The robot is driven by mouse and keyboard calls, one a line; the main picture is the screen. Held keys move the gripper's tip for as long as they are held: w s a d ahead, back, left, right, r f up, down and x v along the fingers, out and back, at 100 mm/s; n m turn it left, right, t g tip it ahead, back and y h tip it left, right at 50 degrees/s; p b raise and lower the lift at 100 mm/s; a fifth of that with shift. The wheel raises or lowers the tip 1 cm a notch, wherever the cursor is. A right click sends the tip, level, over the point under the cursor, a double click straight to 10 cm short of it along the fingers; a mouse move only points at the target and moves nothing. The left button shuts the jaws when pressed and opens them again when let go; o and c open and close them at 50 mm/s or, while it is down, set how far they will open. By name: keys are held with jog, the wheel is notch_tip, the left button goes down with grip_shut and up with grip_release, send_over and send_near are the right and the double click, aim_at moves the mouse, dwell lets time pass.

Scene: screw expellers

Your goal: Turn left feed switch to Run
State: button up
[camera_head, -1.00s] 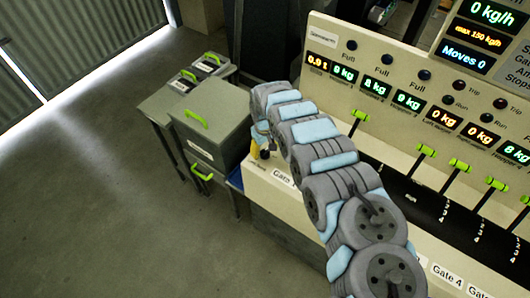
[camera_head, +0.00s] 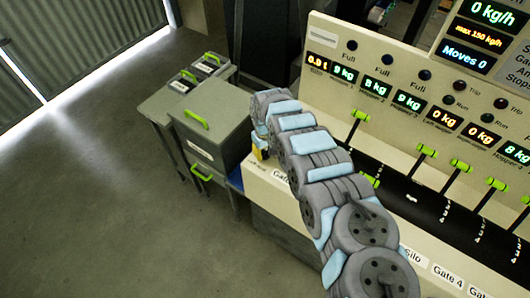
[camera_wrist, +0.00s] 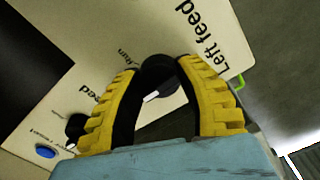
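The left feed switch (camera_wrist: 158,72) is a dark round knob with a white mark, on the cream panel beside the "Left feed" lettering (camera_wrist: 204,35) in the wrist view. My gripper (camera_wrist: 158,68) has yellow fingers with black inner pads, one on each side of this knob. The fingertips are very close to its sides. The dark pads and dark knob merge, so contact cannot be told.
Another black knob (camera_wrist: 76,128) and a blue button (camera_wrist: 45,151) are on the panel at lower left in the wrist view. Green-handled levers (camera_head: 427,151) line the console to the right in the head view. A grey box (camera_head: 211,127) stands left of the console.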

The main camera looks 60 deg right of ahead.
grip_shut()
jog(key=m+p, duration=0.2)
jog(key=shift+a+r+m+p, duration=0.1)
jog(key=shift+r+m+p, duration=0.05)
jog(key=shift+m+p, duration=0.15)
jog(key=shift+w+m+p, duration=0.1)
jog(key=shift+m+p, duration=0.35)
jog(key=shift+m, duration=0.75)
jog(key=m, duration=0.2)
jog(key=m+b, duration=0.1)
jog(key=m, duration=0.1)
jog(key=shift+f, duration=0.3)
jog(key=shift+m+b, duration=0.8)
jog(key=shift+m, duration=0.6)
jog(key=o, duration=1.2)
grip_release()
jog(key=shift+r, duration=0.1)
jog(key=shift+o, duration=0.2)
